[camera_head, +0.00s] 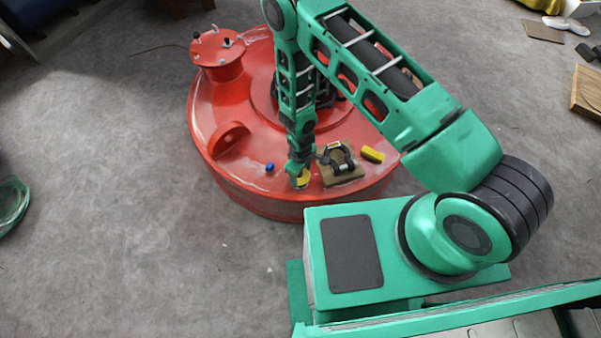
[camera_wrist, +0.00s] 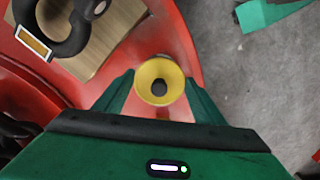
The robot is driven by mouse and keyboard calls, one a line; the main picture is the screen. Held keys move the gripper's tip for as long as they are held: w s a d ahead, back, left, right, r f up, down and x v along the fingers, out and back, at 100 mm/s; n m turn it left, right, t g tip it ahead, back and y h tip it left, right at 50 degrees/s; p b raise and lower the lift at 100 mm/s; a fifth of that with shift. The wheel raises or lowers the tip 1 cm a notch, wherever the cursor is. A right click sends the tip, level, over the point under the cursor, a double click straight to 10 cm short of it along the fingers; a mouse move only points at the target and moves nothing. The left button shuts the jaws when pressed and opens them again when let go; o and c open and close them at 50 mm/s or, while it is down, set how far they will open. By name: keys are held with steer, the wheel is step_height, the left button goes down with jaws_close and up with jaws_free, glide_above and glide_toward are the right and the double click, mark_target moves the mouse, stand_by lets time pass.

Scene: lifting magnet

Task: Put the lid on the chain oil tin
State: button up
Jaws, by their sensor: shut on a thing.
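My gripper (camera_wrist: 161,84) points down at the near edge of the red magnet and is shut on a round yellow piece with a dark centre, which looks like the lid (camera_wrist: 147,84). The fingers press its rim from both sides. A thin dark edge shows just beyond the yellow piece in the wrist view, but I cannot tell whether it is the tin. In the head view yellow shows at my gripper (camera_head: 300,177), close to the magnet's rim. I cannot clearly make out the chain oil tin, nor whether the yellow piece touches anything beneath it.
The red magnet (camera_head: 232,176) lies on the grey floor. A wooden board (camera_head: 348,176) with a dark shackle (camera_head: 338,158) is just right of my gripper. A yellow block (camera_head: 372,154) lies further right, and a small blue thing (camera_head: 270,168) lies to the left.

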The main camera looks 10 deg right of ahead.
steer(key=shift+f, duration=0.3)
steer(key=o, duration=1.1)
step_height(320, 180, up, 11)
steer(key=shift+f, duration=0.15)
stand_by(0.4)
